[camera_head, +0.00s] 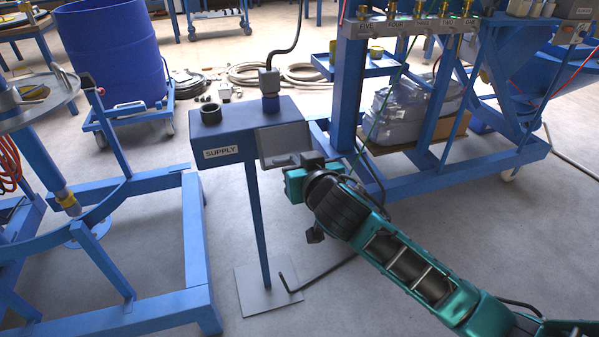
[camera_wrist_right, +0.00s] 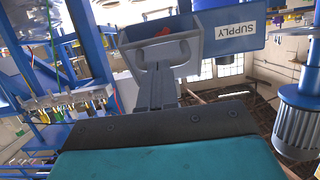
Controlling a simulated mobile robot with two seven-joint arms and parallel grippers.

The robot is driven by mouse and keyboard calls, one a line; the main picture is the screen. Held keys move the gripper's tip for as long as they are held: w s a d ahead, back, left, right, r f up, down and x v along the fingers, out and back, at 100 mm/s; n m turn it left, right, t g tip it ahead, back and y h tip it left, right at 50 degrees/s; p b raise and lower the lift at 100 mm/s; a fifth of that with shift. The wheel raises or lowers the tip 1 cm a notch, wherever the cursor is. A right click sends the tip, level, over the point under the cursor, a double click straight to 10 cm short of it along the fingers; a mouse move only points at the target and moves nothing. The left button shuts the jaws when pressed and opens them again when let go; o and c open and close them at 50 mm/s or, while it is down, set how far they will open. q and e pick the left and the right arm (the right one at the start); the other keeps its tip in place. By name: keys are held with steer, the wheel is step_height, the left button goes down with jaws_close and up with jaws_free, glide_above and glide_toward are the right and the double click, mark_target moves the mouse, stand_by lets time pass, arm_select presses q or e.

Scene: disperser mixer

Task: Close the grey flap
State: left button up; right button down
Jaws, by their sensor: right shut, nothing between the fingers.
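The grey flap (camera_head: 284,140) sits at the right end of the blue SUPPLY box (camera_head: 222,128) in the head view. It stands tilted out from the box, with a small handle near its lower edge. In the right wrist view the box (camera_wrist_right: 228,32) appears upside down, with something red in the opening beside the flap (camera_wrist_right: 135,57). My right gripper (camera_head: 301,162) is shut and empty, its fingertips close to the flap's lower edge. In the wrist view the fingers (camera_wrist_right: 155,75) point at the flap; whether they touch it I cannot tell. My left gripper is out of view.
The box stands on a thin blue post with a square floor plate (camera_head: 262,294). A blue frame (camera_head: 195,250) is at the left and a blue bench frame (camera_head: 345,80) at the right. A blue drum (camera_head: 110,50) stands behind. The floor near the post is mostly clear.

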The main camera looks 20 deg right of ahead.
arm_select(q)
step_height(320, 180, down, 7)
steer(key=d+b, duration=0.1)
steer(key=b, duration=0.6)
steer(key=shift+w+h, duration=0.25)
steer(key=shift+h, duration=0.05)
arm_select(e)
step_height(320, 180, down, 6)
steer(key=w+t, duration=0.2)
steer(key=t, duration=0.1)
steer(key=shift+w+r, duration=0.15)
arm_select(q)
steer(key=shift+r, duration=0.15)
